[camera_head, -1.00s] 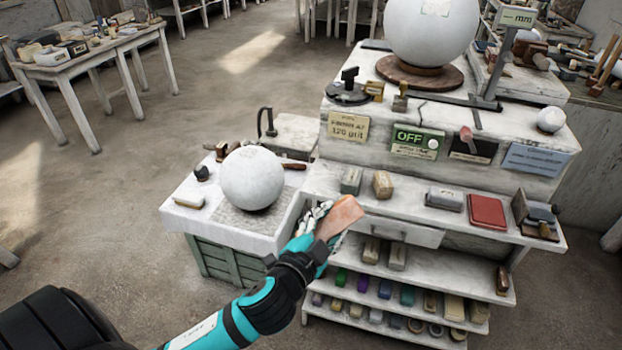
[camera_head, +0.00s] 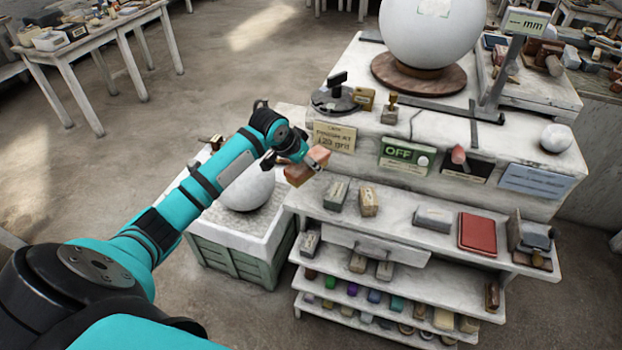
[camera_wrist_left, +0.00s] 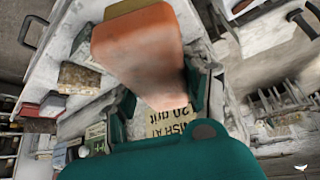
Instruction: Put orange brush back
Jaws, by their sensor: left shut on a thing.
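The orange brush (camera_head: 307,167) is a block with a pinkish-orange face, held in the air in front of the plaster shelf unit, near its left end. It also shows large in the left wrist view (camera_wrist_left: 140,45), between the fingers. My left gripper (camera_head: 300,158) is shut on it, beside the "120 grit" sign (camera_head: 334,137). The brush hides part of the shelf behind it. My right gripper is not in view.
A white sphere (camera_head: 247,185) sits on the low green-sided stand, partly behind my arm. The middle shelf (camera_head: 395,215) carries several blocks and a red pad (camera_head: 477,232). A large sphere (camera_head: 428,30) stands on top. Small coloured items line the lower shelves.

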